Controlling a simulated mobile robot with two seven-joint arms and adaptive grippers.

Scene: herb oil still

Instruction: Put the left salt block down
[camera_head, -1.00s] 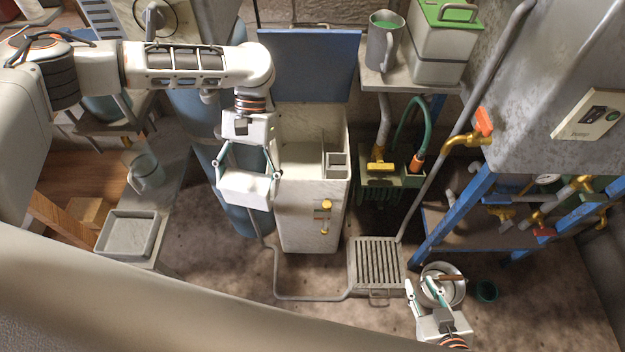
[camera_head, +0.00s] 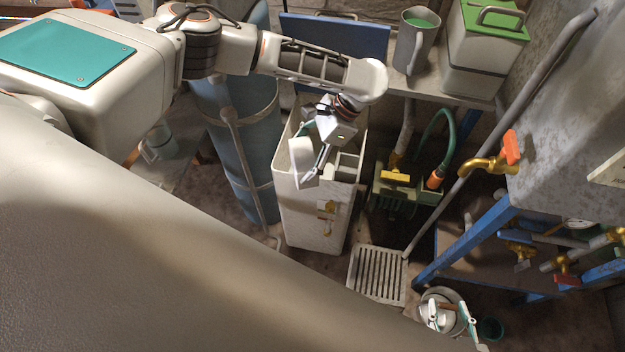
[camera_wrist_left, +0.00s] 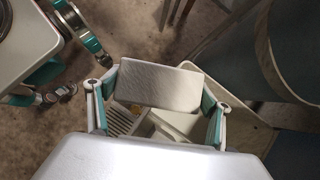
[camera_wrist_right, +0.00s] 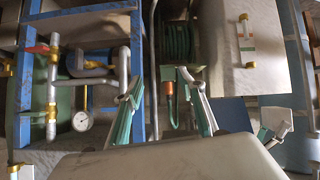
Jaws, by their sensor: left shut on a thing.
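The pale salt block (camera_head: 301,160) is held in my left gripper (camera_head: 310,163), over the open top of the white tank (camera_head: 310,215). In the head view it looks tilted. In the left wrist view the block (camera_wrist_left: 158,86) spans between the two fingers, with the tank's inner compartments below it. Whether it touches anything inside cannot be told.
The tank's blue lid (camera_head: 335,36) stands open behind it. A blue cylinder (camera_head: 238,130) stands close on its left. A green pump unit (camera_head: 392,197) and hose are on its right.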

